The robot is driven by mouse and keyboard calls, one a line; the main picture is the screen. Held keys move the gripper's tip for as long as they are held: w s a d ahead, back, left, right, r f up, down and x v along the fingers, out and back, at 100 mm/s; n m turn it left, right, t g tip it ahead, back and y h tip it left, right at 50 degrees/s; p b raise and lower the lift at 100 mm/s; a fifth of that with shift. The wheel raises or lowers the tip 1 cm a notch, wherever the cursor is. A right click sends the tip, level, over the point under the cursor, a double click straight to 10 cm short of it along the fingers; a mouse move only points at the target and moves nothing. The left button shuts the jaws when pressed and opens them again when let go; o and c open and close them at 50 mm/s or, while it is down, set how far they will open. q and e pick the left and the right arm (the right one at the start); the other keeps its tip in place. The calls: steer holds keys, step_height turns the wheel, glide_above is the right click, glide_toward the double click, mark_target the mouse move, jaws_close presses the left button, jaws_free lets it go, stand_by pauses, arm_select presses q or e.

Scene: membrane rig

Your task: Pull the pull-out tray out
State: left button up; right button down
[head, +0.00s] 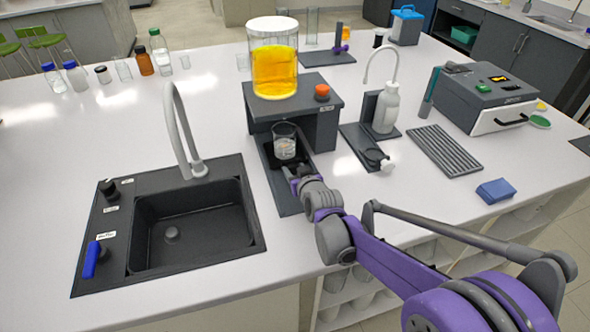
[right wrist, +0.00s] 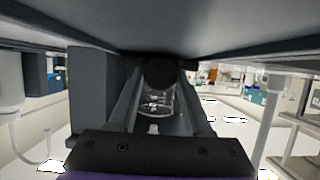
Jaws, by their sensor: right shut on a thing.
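The pull-out tray (head: 280,190) is a long, narrow dark tray running forward from the dark stand (head: 318,128). A clear beaker (head: 284,147) with a little in it stands on the tray near the stand's front. The beaker also shows in the right wrist view (right wrist: 156,103). My right gripper (head: 292,178) reaches in low from the right over the tray and is shut on it, in front of the beaker. Its fingertips and the exact grip are partly hidden by its own wrist. My left gripper is not in view.
A sink (head: 190,225) with a tall faucet (head: 180,130) lies left. A wash bottle (head: 386,108) and slatted rack (head: 444,150) stand right. Bench between tray and sink is narrow.

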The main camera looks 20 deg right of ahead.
steer(key=s, duration=0.5)
steer(key=s+p, duration=0.1)
steer(key=s, duration=1)
steer(key=shift+d+p, duration=0.3)
steer(key=shift+c, duration=1.8)
jaws_free()
steer(key=p+v, duration=0.3)
steer(key=v, duration=0.6)
steer(key=shift+r, duration=0.2)
steer(key=shift+v, duration=0.8)
steer(key=shift+f, duration=0.1)
